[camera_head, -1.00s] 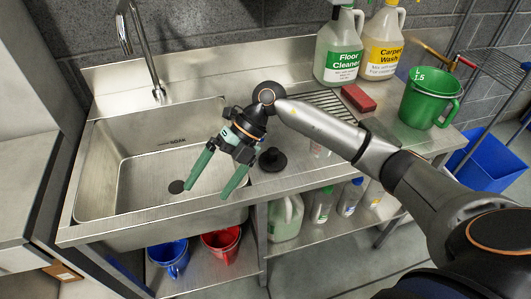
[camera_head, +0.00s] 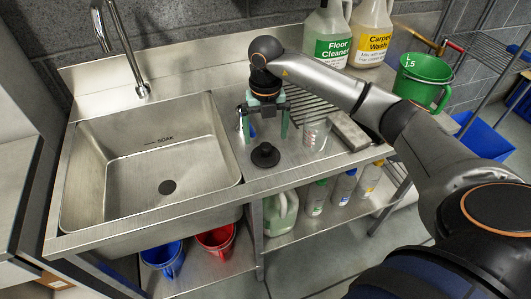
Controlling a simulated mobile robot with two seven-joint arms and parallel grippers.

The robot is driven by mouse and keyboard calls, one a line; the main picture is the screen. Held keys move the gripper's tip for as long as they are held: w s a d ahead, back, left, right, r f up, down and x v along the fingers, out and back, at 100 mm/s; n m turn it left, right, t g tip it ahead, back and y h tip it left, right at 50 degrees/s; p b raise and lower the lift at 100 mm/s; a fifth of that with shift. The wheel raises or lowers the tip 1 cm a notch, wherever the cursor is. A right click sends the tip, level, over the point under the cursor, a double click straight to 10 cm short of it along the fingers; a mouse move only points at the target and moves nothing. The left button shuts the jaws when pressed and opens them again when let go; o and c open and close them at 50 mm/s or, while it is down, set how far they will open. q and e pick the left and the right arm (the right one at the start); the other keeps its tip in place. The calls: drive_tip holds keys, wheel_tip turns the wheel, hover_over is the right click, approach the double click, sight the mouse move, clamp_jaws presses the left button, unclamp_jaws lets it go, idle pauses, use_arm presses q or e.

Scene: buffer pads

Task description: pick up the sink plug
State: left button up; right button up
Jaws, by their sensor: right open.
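The sink plug (camera_head: 265,156) is a black disc with a raised knob. It lies flat on the steel counter, just right of the sink basin. My right gripper (camera_head: 264,135) hangs fingers-down above the counter at the plug. Its two green fingers are spread apart with nothing held between them. In the picture the fingertips are just above and to either side of the plug; the exact height gap is hard to tell. My left gripper is not in view.
The sink basin (camera_head: 150,165) is on the left, with a tap (camera_head: 125,55) behind it. Right of the plug stand a clear cup (camera_head: 316,135) and a grey block (camera_head: 348,131). Bottles (camera_head: 325,45) and a green jug (camera_head: 421,82) stand behind.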

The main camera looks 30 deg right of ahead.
sight(266, 145)
drive_tip(key=f, duration=0.5)
drive_tip(key=shift+s+a+f+p, duration=0.1)
drive_tip(key=shift+s+a+p, duration=0.15)
drive_tip(key=shift+p, duration=0.1)
drive_tip(key=shift+c, duration=0.2)
drive_tip(key=c, duration=0.9)
drive_tip(key=shift+c, duration=0.3)
drive_tip(key=shift+r, duration=0.2)
